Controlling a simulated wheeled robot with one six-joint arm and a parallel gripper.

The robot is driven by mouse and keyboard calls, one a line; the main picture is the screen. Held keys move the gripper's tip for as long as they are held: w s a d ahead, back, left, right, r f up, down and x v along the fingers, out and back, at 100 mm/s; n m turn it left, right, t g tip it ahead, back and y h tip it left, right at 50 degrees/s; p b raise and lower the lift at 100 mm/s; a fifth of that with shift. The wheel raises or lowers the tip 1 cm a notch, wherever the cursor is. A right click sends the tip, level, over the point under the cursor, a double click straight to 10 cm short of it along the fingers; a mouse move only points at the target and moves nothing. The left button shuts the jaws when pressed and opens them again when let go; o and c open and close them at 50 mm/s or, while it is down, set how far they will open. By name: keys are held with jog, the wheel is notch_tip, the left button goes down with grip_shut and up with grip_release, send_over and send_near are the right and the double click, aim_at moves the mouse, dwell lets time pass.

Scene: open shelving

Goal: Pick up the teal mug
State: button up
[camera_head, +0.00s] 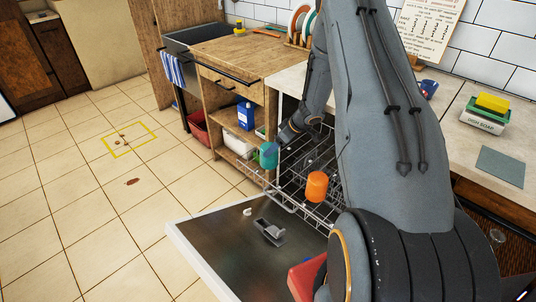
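The teal mug (268,158) shows small near the middle of the view, at the left front edge of the pulled-out dishwasher rack (291,201). My arm reaches up from the lower right and bends down toward it. My gripper (275,147) is at the mug's upper right and overlaps it in the picture. The fingers are small and partly merge with the mug, so I cannot tell whether they grip it or are only beside it. Whether the mug rests on the rack is also unclear.
An orange cup (316,186) stands in the rack. The open dishwasher door (215,245) lies low in front. A wooden cabinet (235,88) with shelves is behind, holding a blue carton (246,115). A soap box (485,116) is on the right counter. Tiled floor at left is mostly clear.

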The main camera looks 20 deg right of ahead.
aim_at(271, 162)
jog(key=x, duration=0.6)
jog(key=shift+s+a+f+p, duration=0.1)
jog(key=shift+f+p, duration=0.2)
jog(key=shift+p, duration=0.1)
jog(key=c, duration=1.1)
